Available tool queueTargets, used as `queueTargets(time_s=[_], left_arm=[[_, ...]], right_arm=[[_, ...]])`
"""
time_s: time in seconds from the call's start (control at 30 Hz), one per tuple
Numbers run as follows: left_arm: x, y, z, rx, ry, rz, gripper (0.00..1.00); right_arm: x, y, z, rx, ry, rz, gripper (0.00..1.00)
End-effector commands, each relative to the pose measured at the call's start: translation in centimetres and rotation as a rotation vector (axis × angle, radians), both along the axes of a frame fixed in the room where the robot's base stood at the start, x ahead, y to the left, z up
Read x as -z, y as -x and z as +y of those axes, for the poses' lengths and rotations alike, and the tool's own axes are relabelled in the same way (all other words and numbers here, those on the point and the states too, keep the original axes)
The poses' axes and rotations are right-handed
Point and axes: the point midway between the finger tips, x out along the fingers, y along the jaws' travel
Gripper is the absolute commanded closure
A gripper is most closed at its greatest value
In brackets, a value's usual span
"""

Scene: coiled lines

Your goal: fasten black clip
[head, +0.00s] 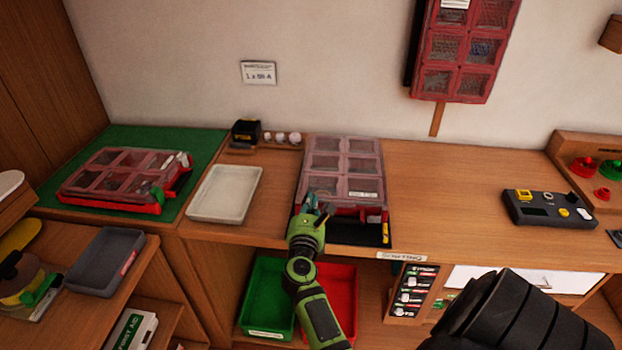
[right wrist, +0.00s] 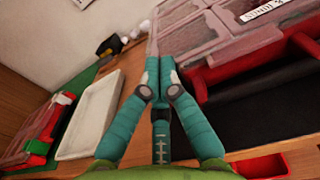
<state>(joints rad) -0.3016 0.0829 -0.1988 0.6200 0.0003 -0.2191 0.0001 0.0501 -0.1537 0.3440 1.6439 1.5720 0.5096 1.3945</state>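A red organiser case (head: 341,165) with a clear, pinkish compartment lid sits on the bench, with a black surface (head: 350,230) at its front. A small yellow piece (head: 385,232) shows at its front right. I cannot make out a black clip on this case. My right gripper (head: 314,207) is at the case's front left corner. In the right wrist view its two teal fingers (right wrist: 159,80) are together, with no object visible between them, and their tips are close to the case's edge (right wrist: 230,55). My left gripper is not in view.
A white tray (head: 225,193) lies left of the case. Another red case (head: 125,178) lies on a green mat (head: 130,138). Green (head: 266,300) and red (head: 342,290) bins stand below. A black device (head: 549,209) is at right; the bench between is clear.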

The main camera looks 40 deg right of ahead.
Motion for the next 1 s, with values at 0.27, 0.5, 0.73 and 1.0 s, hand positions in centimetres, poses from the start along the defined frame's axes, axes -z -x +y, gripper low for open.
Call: queueTargets(time_s=[0.27,0.5,0.73,1.0], left_arm=[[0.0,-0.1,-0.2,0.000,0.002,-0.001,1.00],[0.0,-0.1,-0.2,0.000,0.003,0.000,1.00],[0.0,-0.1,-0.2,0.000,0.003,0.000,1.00],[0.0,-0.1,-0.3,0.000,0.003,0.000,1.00]], right_arm=[[-4.8,0.0,-0.1,0.001,0.002,-0.011,1.00],[-8.0,0.0,-0.2,0.001,0.005,-0.010,1.00],[-8.9,0.0,-0.1,0.000,0.004,-0.005,1.00],[-8.9,-0.1,-0.1,0.000,0.005,-0.005,1.00]])
